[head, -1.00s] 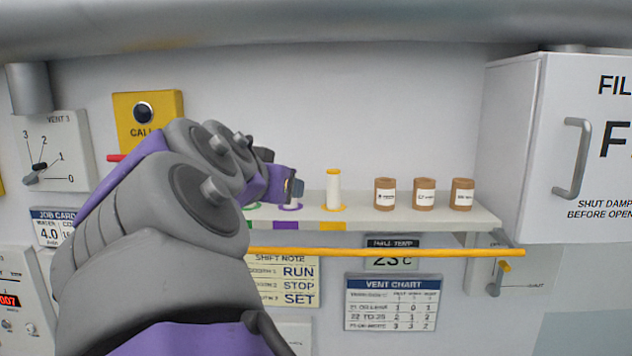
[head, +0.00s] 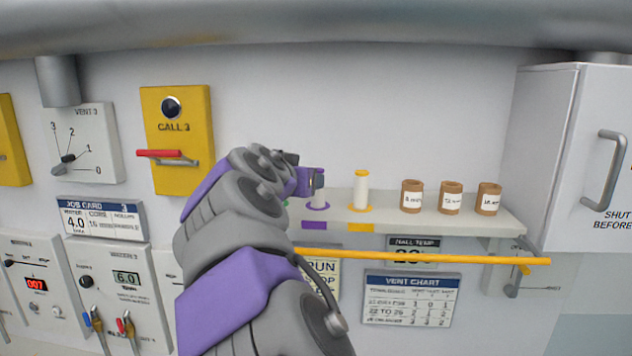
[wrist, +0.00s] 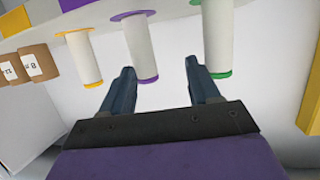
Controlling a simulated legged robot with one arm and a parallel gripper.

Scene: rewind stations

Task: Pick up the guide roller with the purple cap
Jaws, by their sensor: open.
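The guide roller with the purple cap is a white cylinder (wrist: 142,50) on a purple ring mark. The wrist view shows it upside down, between my fingers' lines and nearer the left finger; I cannot tell the depth gap. In the head view the roller (head: 319,197) is mostly hidden behind my gripper (head: 314,180). My gripper (wrist: 160,68) is open, with nothing held. A yellow-capped roller (head: 361,192) stands to the right. A green-capped roller (wrist: 217,40) shows right of the purple one in the wrist view.
The rollers stand on a white wall shelf (head: 420,227) with several brown cores (head: 450,198) at right. A yellow rail (head: 420,257) runs below its front. A yellow call box (head: 178,105) with a red lever (head: 165,154) is left; a white cabinet (head: 560,150) is right.

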